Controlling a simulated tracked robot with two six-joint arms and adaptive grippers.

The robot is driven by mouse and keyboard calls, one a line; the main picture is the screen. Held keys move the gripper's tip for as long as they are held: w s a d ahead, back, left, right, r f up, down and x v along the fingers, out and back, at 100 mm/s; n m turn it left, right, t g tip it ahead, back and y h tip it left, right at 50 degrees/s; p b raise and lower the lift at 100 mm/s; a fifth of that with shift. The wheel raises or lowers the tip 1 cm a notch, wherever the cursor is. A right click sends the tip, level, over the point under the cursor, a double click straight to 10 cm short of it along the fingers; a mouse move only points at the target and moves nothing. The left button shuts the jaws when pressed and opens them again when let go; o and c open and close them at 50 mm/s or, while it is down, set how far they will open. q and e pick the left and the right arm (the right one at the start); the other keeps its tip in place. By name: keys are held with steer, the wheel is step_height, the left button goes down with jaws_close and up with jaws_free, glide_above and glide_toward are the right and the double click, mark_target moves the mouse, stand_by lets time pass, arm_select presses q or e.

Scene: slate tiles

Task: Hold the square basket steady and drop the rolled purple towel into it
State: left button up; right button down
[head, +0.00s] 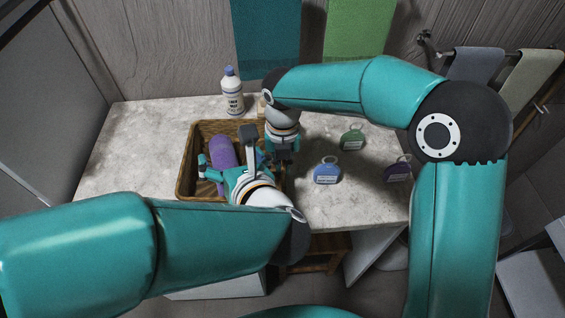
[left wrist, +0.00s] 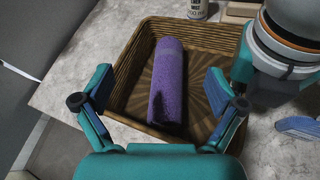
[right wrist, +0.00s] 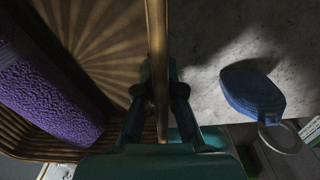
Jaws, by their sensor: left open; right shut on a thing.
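The rolled purple towel (head: 222,150) lies inside the square wicker basket (head: 185,165) on the stone counter. In the left wrist view the towel (left wrist: 166,75) lies lengthwise on the basket floor, clear of both fingers. My left gripper (head: 232,166) is open and empty over the near side of the basket (left wrist: 122,65), its fingers apart on either side of the towel. My right gripper (right wrist: 159,92) is shut on the basket's right wall, whose rim (right wrist: 157,45) runs between its fingers. In the head view the right fingertips are partly hidden.
A white bottle (head: 232,96) with a blue cap stands behind the basket. Blue (head: 327,173), green (head: 352,138) and dark purple (head: 398,171) ringed items lie to the right. The counter (head: 120,150) is clear left of the basket. Towels hang at the back wall.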

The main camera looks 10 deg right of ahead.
arm_select(q)
steer(key=v, duration=0.3)
stand_by(1.1)
arm_select(e)
steer(key=c, duration=1.2)
jaws_free()
steer(key=shift+r, duration=0.1)
step_height(320, 180, up, 11)
steer(key=shift+r, duration=0.35)
